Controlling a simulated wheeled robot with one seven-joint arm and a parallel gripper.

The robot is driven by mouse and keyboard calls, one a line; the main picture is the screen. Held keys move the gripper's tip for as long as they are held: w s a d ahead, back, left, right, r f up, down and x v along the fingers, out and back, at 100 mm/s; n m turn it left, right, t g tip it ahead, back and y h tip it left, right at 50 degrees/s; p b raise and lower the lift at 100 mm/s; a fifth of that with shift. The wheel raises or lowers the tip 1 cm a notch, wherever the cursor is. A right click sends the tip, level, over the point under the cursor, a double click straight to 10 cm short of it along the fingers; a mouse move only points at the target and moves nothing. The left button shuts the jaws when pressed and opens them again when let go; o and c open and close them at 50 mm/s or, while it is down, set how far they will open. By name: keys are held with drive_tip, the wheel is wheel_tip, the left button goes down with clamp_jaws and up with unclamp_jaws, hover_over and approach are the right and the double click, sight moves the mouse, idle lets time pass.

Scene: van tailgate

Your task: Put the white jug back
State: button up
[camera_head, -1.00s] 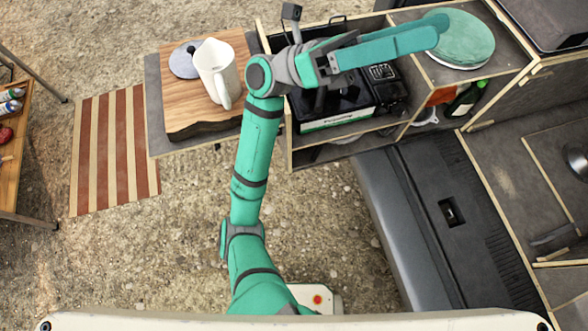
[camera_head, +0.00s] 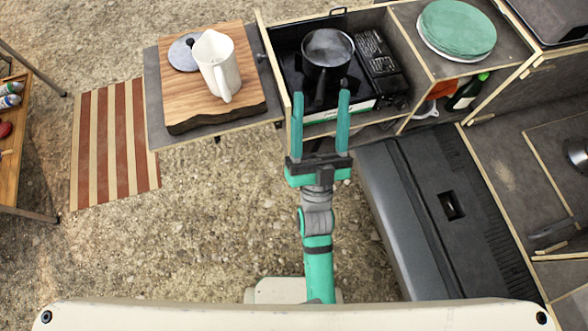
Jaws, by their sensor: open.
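The white jug (camera_head: 217,68) stands upright on a wooden board (camera_head: 190,113) at the upper left, its handle toward me. A grey round lid or disc (camera_head: 184,54) lies beside it on the board. My gripper (camera_head: 320,95) is open and empty, its two teal fingers apart and pointing away from me, in front of the stove box. It is to the right of the jug and apart from it.
A dark pot (camera_head: 327,52) sits on the camping stove (camera_head: 372,100) beyond my fingers. Green plates (camera_head: 456,33) are stacked at the upper right. A dark grey box (camera_head: 440,215) stands at right. A striped mat (camera_head: 115,145) lies on the gravel at left.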

drive_tip(key=s+a+f+n+g, duration=0.2)
drive_tip(key=s+f+g, duration=0.4)
drive_tip(key=s+f, duration=0.4)
drive_tip(key=s+a+f+n+g, duration=0.1)
drive_tip(key=s+a+f+g, duration=0.2)
drive_tip(key=s+f+g, duration=0.3)
drive_tip(key=s+f, duration=0.4)
drive_tip(key=f, duration=0.4)
drive_tip(key=shift+f+n+g, duration=0.3)
drive_tip(key=shift+n, duration=0.1)
